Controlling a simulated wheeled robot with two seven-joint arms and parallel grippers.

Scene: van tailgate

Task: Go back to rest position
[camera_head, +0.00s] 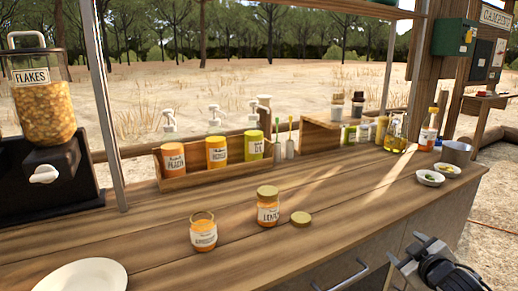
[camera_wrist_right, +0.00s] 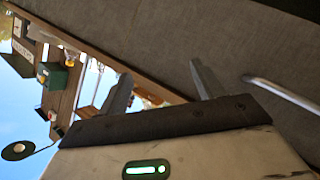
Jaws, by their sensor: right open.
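My right gripper (camera_head: 398,266) is at the bottom right of the head view, in front of the counter's front face and below its top. In the right wrist view the same gripper (camera_wrist_right: 163,86) has its two fingers spread with nothing between them. It is apart from the jars on the counter. My left gripper is not in view. On the wooden counter (camera_head: 340,225) stand an open orange jar (camera_head: 203,236) and a jar with a gold lid (camera_head: 268,211). A loose gold lid (camera_head: 301,218) lies to the right of them.
A metal handle (camera_head: 345,275) sticks out from the counter front near my right gripper, and a handle bar (camera_wrist_right: 285,95) shows in the wrist view. A white plate (camera_head: 82,278), a flakes dispenser (camera_head: 45,112), a pump-bottle rack (camera_head: 215,172) and small bowls (camera_head: 430,178) stand on the counter.

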